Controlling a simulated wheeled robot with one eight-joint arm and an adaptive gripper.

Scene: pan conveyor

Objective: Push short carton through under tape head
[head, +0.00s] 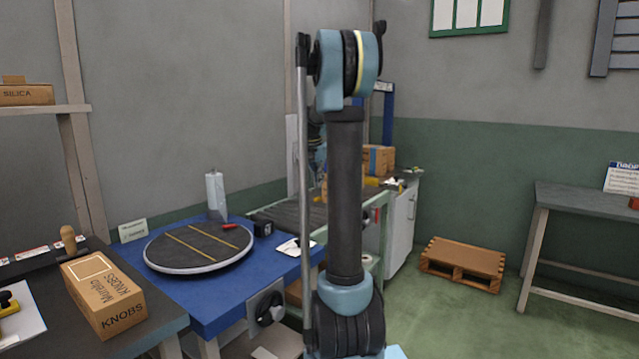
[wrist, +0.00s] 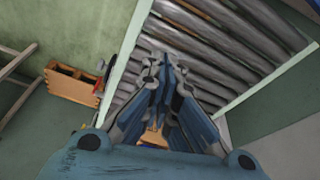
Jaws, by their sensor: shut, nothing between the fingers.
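My gripper (wrist: 163,62) is shut and empty in the wrist view, over or near a bed of metal rollers (wrist: 222,38). In the head view my arm hides most of the gripper and much of the roller conveyor (head: 290,217). A brown carton (head: 378,160) stands behind my arm at the far end, beside a blue upright frame (head: 388,112). I cannot tell whether this is the short carton or whether the frame carries the tape head. A small tan patch (wrist: 152,138) shows between my gripper's links; what it is stays unclear.
A blue table (head: 215,318) with a round turntable (head: 198,246) stands left of my arm. A KNOBS carton (head: 103,292) sits on the dark bench at front left. A wooden pallet (head: 463,262) lies on the floor at right, with open green floor around it.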

